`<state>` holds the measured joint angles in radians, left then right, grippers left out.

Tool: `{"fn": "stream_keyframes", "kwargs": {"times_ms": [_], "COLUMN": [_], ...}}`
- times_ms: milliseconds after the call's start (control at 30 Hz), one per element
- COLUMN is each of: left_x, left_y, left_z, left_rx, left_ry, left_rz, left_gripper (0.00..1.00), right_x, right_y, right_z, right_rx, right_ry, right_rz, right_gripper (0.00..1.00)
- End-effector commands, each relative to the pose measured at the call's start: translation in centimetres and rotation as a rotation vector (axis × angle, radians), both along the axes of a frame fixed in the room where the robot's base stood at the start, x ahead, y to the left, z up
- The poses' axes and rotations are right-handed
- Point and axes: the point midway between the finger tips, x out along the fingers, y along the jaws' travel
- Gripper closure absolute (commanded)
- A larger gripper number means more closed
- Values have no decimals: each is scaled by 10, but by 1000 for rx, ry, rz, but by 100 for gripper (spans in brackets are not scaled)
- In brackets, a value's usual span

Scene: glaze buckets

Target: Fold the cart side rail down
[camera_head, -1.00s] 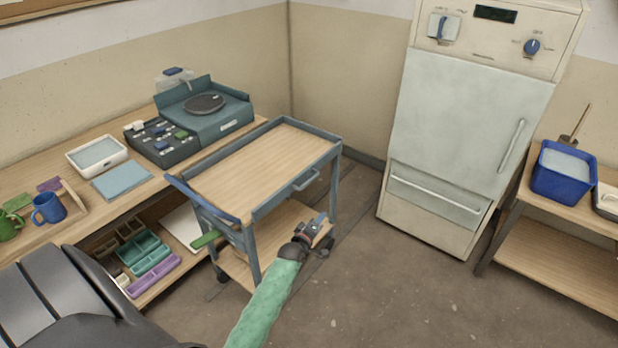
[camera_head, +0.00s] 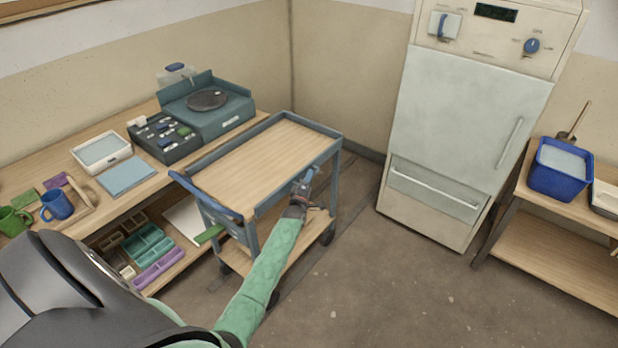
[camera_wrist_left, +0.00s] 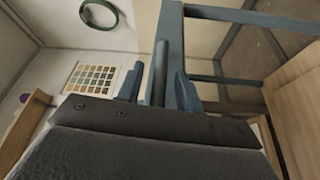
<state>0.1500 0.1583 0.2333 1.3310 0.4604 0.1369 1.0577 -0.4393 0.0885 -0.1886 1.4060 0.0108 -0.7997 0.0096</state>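The cart (camera_head: 262,165) stands in the middle of the head view, a blue-grey frame with a wooden top. Its near long side carries a raised edge and a small bar handle, now mostly hidden behind my left gripper (camera_head: 304,186). A brighter blue bar (camera_head: 205,196) runs along the cart's left end. In the wrist view my left gripper (camera_wrist_left: 158,88) has its fingers apart, with a blue-grey bar (camera_wrist_left: 160,70) between them, nearer the right finger. I see a gap on the left side of the bar. My right gripper is not in view.
A workbench (camera_head: 150,188) with mugs, trays and a turntable machine stands close along the cart's left side. A kiln-like cabinet (camera_head: 455,120) stands to the right. A blue bucket (camera_head: 562,170) sits on the right shelf. The floor (camera_head: 390,290) in front is clear.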

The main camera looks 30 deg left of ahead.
Motion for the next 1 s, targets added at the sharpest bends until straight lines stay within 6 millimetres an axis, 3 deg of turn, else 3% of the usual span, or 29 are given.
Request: {"fn": "stream_keyframes", "kwargs": {"times_ms": [400,600,933,1000], "left_x": [7,7,7,6], "left_y": [2,2,1,1], "left_z": [0,0,-2,-3], "left_rx": [0,1,18,34], "left_ry": [0,1,0,-1], "left_rz": [0,0,-1,-1], "left_gripper": [64,100,100,100], "right_x": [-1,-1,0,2], "right_y": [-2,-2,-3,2], "right_z": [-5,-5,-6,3], "right_rx": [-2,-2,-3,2], "right_ry": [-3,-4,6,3], "right_rz": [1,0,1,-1], "right_gripper": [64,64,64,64]}}
